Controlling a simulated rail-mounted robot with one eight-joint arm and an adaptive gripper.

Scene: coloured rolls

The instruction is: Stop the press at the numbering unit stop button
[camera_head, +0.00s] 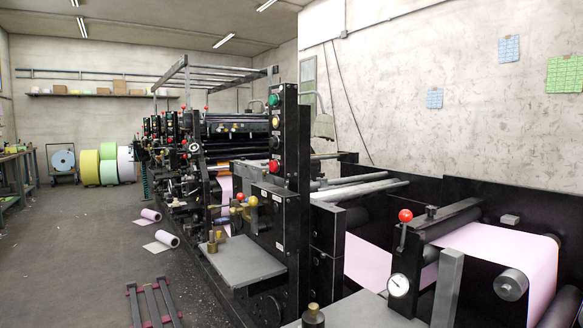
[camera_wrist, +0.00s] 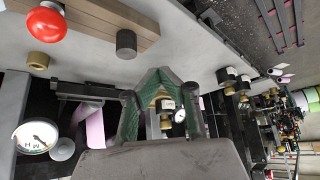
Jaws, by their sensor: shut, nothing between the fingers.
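The press (camera_head: 222,150) runs along the middle of the head view. A tall black control post (camera_head: 292,140) on it carries round buttons in a column: a green one (camera_head: 273,100), a yellow one (camera_head: 275,122), a dark one (camera_head: 274,143) and a red one (camera_head: 273,167) lowest. I cannot read any label marking the numbering unit stop button. My gripper (camera_wrist: 160,74) shows in the wrist view, its green-and-grey fingers shut with nothing held. It is not seen in the head view. The button column is not clearly seen in the wrist view.
A red ball knob (camera_head: 405,216) and a gauge (camera_head: 398,285) stand at the near unit, right of the post. A grey shelf (camera_head: 245,262) juts out below the post. Paper rolls (camera_head: 150,215) and a slatted pallet (camera_head: 152,303) lie on the floor at left, where the aisle is otherwise open.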

